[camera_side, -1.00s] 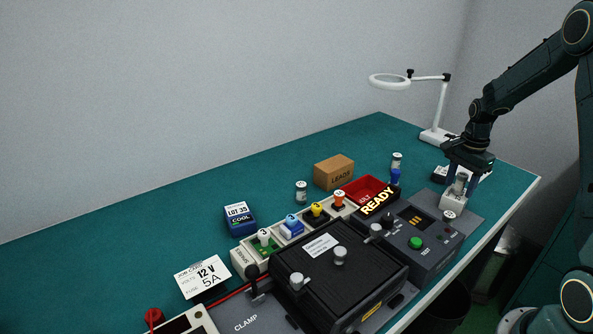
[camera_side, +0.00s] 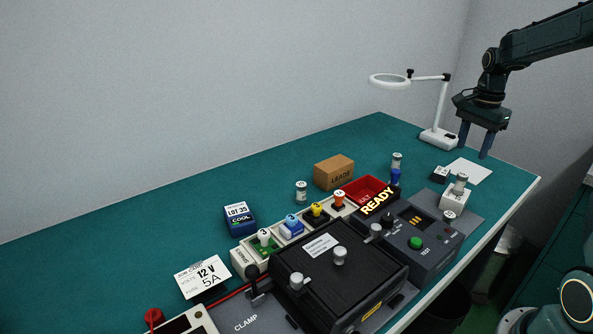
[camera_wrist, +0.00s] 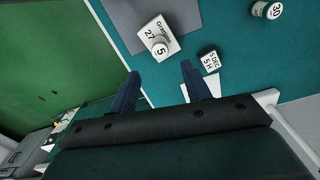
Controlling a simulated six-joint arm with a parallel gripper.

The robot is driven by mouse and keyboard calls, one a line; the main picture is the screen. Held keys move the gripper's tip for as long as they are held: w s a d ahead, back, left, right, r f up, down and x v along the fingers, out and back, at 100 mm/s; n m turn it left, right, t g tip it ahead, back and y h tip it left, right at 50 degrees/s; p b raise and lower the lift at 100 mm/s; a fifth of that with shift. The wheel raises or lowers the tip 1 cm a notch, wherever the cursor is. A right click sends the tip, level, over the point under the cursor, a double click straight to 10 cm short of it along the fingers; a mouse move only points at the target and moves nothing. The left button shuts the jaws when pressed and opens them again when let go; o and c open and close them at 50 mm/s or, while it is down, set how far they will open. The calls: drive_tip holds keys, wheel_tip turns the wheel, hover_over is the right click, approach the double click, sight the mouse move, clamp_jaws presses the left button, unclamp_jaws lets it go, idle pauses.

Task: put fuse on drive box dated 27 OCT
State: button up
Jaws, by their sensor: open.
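A white box (camera_side: 453,200) stands on the grey mat at the right end of the bench. In the wrist view this box (camera_wrist: 168,30) carries a label with "27" and a word I cannot read clearly. A grey and white fuse (camera_side: 461,179) stands upright on top of the box. Its cap, marked "5", shows in the wrist view (camera_wrist: 160,50). My gripper (camera_side: 474,153) is above the bench's right end, behind and above the box, apart from the fuse. Its fingers (camera_wrist: 160,78) are spread with nothing between them.
A small dark box (camera_wrist: 209,59) reading "5 DEC" sits near the white box, beside a white sheet (camera_side: 469,171). A magnifier lamp (camera_side: 438,134) stands behind. A tester with a "READY" sign (camera_side: 378,201), a red tray (camera_side: 366,187) and a cardboard box (camera_side: 334,171) lie leftward.

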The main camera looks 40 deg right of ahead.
drive_tip(key=shift+r, duration=0.35)
drive_tip(key=shift+a, duration=0.1)
idle(0.3)
drive_tip(key=s+a+r+n+t+h, duration=0.15)
drive_tip(key=a+r+n, duration=0.25)
drive_tip(key=a, duration=0.4)
drive_tip(key=s+a+r+n+t+y, duration=0.1)
drive_tip(key=s+a+r+n, duration=0.1)
drive_tip(key=a+r+n, duration=0.45)
drive_tip(key=s+a+f+n+t, duration=0.3)
drive_tip(key=s+a+n, duration=0.6)
drive_tip(key=s+a, duration=0.3)
drive_tip(key=shift+a, duration=1.2)
